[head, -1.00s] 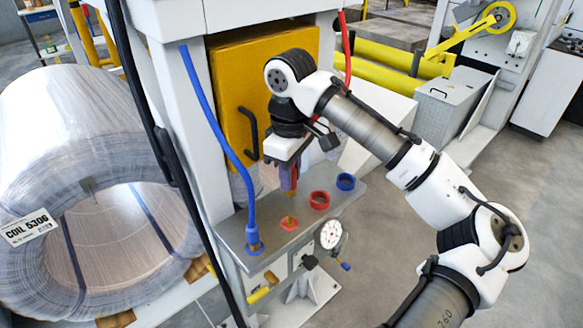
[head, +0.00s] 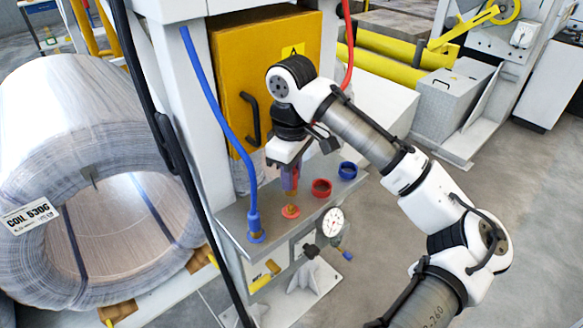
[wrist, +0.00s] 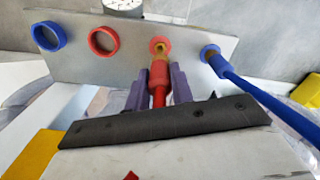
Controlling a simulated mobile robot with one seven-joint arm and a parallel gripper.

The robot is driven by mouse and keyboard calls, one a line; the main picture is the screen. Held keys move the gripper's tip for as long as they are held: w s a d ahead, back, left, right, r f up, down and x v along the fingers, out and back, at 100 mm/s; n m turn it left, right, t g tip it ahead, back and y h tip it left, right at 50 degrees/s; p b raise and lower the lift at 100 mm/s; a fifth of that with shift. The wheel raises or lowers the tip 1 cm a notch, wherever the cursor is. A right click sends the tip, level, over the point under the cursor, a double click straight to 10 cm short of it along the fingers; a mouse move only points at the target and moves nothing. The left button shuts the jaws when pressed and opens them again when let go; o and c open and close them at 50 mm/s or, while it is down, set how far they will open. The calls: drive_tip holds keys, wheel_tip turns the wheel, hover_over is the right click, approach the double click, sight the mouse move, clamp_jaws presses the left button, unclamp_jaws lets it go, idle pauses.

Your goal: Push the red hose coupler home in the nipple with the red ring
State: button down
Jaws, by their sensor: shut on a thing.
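My gripper (head: 289,182) has its purple fingers shut on the red hose coupler (wrist: 159,75), above the grey panel. The coupler points down at the nipple with the red ring (head: 291,211), in line with it. In the wrist view, the red ring (wrist: 160,44) is just beyond the coupler, with brass showing between them. The coupler's tip appears to meet the nipple, but I cannot tell how deep it sits. In the head view my fingers hide most of the coupler.
A blue hose (head: 222,115) stands in the blue-ringed nipple (head: 257,237) to the left. An open red collar (head: 321,188) and blue collar (head: 347,170) are to the right on the panel (head: 235,222). A gauge (head: 333,221) sits in front. A wrapped coil (head: 75,110) is at left.

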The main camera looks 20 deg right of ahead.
sight(291, 193)
drive_tip(key=shift+f+b, duration=0.55)
drive_tip(key=shift+f, duration=0.8)
drive_tip(key=shift+r+p, duration=0.1)
drive_tip(key=shift+p, duration=1)
idle(0.5)
drive_tip(key=shift+f+b, duration=0.5)
drive_tip(key=shift+f, duration=1.1)
drive_tip(key=c, duration=1.1)
unclamp_jaws()
drive_tip(key=shift+c, duration=0.2)
wheel_tip(291, 193, up, 14)
drive_tip(key=shift+f, duration=0.1)
drive_tip(key=shift+s, duration=0.1)
